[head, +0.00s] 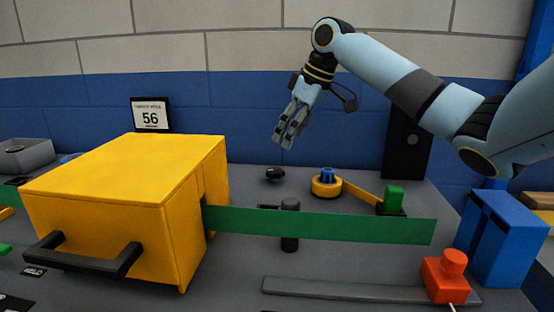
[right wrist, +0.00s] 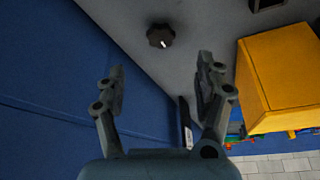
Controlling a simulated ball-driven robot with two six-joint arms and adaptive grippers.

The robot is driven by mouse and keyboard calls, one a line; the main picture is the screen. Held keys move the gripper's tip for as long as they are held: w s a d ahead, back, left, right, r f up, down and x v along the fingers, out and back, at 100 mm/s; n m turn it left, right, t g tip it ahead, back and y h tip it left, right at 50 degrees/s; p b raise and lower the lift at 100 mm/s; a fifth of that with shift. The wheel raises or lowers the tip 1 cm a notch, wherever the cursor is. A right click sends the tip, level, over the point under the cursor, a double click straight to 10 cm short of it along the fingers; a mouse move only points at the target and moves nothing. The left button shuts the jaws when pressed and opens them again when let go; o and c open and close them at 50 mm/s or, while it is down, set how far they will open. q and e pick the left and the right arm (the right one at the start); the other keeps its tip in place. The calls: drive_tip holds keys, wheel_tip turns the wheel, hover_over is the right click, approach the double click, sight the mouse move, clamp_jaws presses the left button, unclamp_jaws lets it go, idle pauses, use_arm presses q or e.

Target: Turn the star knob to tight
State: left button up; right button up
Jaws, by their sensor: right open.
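The star knob (head: 275,174) is a small black lobed knob on the grey panel, near its back edge and right of the yellow box. It also shows in the right wrist view (right wrist: 160,36), with a short white mark on its face toward the lower right. The tight mark cannot be made out. My right gripper (head: 281,142) is above the knob and apart from it, pointing down. In the right wrist view its fingers (right wrist: 161,66) are spread, with nothing between them, and the knob lies beyond the tips. My left gripper is not in view.
A large yellow box (head: 110,170) with a black handle stands left, with a green strip (head: 320,224) sticking out rightward. A yellow round part with a blue hub (head: 327,183), a dark post (head: 289,230), a red button (head: 445,270) and a blue box (head: 503,240) stand nearby. A sign (head: 151,116) reads 56.

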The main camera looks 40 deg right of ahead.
sight(276, 170)
drive_tip(key=b+x, duration=0.2)
drive_tip(key=x, duration=0.7)
drive_tip(key=shift+w+a+f, duration=0.15)
drive_tip(key=shift+f, duration=0.15)
drive_tip(key=shift+w+f, duration=0.15)
drive_tip(key=shift+f, duration=0.25)
drive_tip(key=c, duration=1.1)
drive_tip(key=shift+r, duration=0.1)
drive_tip(key=shift+c, duration=0.2)
